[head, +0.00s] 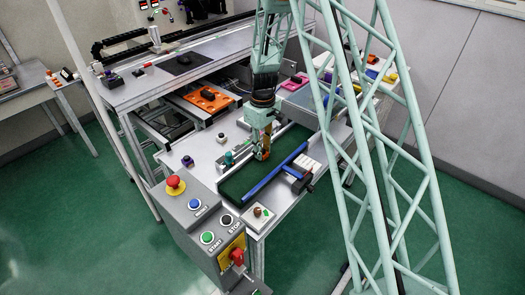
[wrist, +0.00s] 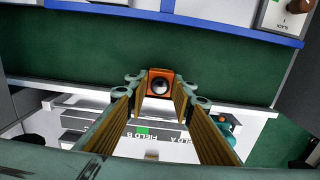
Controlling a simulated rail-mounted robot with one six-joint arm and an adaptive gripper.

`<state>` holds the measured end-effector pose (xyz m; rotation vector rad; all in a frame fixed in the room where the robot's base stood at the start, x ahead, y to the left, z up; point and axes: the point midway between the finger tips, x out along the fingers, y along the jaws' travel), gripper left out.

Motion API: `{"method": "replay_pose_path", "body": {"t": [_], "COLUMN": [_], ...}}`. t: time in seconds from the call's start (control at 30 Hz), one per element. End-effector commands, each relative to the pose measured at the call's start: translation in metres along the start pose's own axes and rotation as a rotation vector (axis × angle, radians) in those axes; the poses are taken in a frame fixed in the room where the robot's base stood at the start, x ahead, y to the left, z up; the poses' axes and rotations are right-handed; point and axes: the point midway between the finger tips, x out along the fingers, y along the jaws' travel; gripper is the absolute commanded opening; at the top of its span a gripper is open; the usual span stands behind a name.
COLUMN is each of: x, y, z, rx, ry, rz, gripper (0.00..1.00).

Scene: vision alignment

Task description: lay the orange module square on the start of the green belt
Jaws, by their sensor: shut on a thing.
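The orange module (wrist: 160,84) is a small block with a dark round lens on its face. In the wrist view it sits between the two fingertips of my gripper (wrist: 160,97), which is shut on it. In the head view my gripper (head: 262,150) points down over the green belt (head: 243,180), with a bit of orange at its tips. The belt also fills the upper part of the wrist view (wrist: 80,62). The module appears over the belt, toward the side away from the blue rail (head: 265,182). Its height above the belt is hard to tell.
A grey control box with a red emergency button (head: 175,185) stands at the belt's near end. A small dark-green device (head: 229,159) is beside the belt. An orange tray (head: 208,98) lies farther back. Most of the belt is bare.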

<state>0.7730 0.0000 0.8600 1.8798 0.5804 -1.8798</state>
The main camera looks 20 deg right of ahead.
Motion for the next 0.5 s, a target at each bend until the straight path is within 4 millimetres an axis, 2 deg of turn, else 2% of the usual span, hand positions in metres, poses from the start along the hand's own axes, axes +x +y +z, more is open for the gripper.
{"method": "replay_pose_path", "body": {"t": [0.27,0.3,0.43,0.5], "x": [0.0028,0.0025,0.0023,0.0023], "y": [0.0000,0.0000,0.0000,0.0000], "z": [0.0000,0.0000,0.0000,0.0000], "rx": [0.000,0.000,0.000,0.000], "ry": [0.000,0.000,0.000,0.000], "rz": [0.000,0.000,0.000,0.000], "gripper": [0.12,0.26,0.38,0.38]}}
